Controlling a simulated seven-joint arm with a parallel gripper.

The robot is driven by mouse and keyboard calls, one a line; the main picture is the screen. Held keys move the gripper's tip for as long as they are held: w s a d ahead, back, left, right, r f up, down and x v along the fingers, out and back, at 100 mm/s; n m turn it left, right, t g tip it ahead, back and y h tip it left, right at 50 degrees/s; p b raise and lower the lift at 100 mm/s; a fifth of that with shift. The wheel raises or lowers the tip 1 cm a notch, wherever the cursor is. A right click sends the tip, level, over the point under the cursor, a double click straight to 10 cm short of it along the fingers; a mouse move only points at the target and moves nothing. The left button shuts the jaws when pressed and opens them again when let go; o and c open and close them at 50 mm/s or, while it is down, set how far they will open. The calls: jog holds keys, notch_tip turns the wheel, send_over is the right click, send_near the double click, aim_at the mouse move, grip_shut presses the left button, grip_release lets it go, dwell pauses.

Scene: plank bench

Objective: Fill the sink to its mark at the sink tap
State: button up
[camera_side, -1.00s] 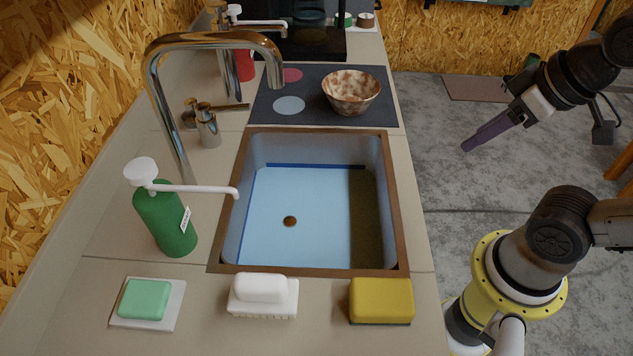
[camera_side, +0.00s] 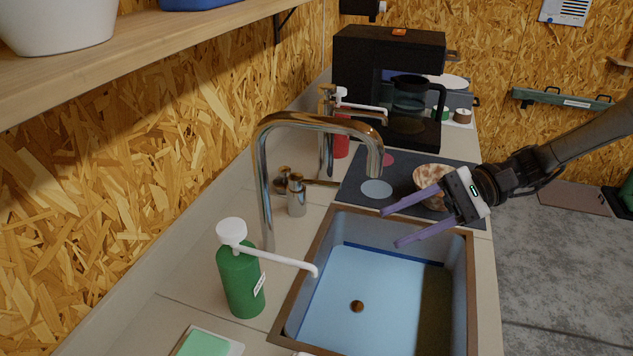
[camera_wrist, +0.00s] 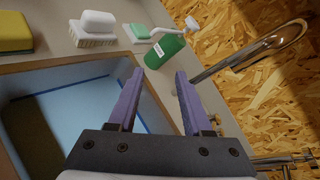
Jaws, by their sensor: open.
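The sink (camera_side: 470,300) is a light-blue basin with a brown rim, a round drain and a dark blue line low around its inside. I cannot tell whether water stands in it. The chrome sink tap (camera_side: 262,190) arches over from the left edge, and no stream shows under its spout. Its lever handle (camera_side: 296,194) stands behind the spout's base. My gripper (camera_side: 391,228) is open and empty above the sink's far part, its purple fingers pointing left toward the tap. In the wrist view the fingers (camera_wrist: 159,73) are apart, with the tap spout (camera_wrist: 255,55) to their right.
A green pump bottle (camera_side: 241,280) stands left of the sink, its nozzle reaching over the rim. A speckled bowl (camera_side: 425,178) sits on a dark mat behind my gripper. A coffee machine (camera_side: 350,60) stands farther back. A yellow sponge (camera_wrist: 12,32) and white soap (camera_wrist: 98,22) lie along the near edge.

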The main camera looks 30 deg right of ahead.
jog(key=w+d+f+m+t+y, duration=0.1)
jog(key=w+d+f+m+t, duration=0.15)
jog(key=w+m+t, duration=0.4)
jog(key=m+t+h, duration=0.2)
jog(key=m+t, duration=0.1)
jog(key=m, duration=0.2)
send_near(308, 181)
jog(key=x, duration=0.9)
jog(key=shift+d+f, duration=0.1)
jog(key=shift+d, duration=0.05)
grip_shut()
jog(key=shift+g, duration=0.25)
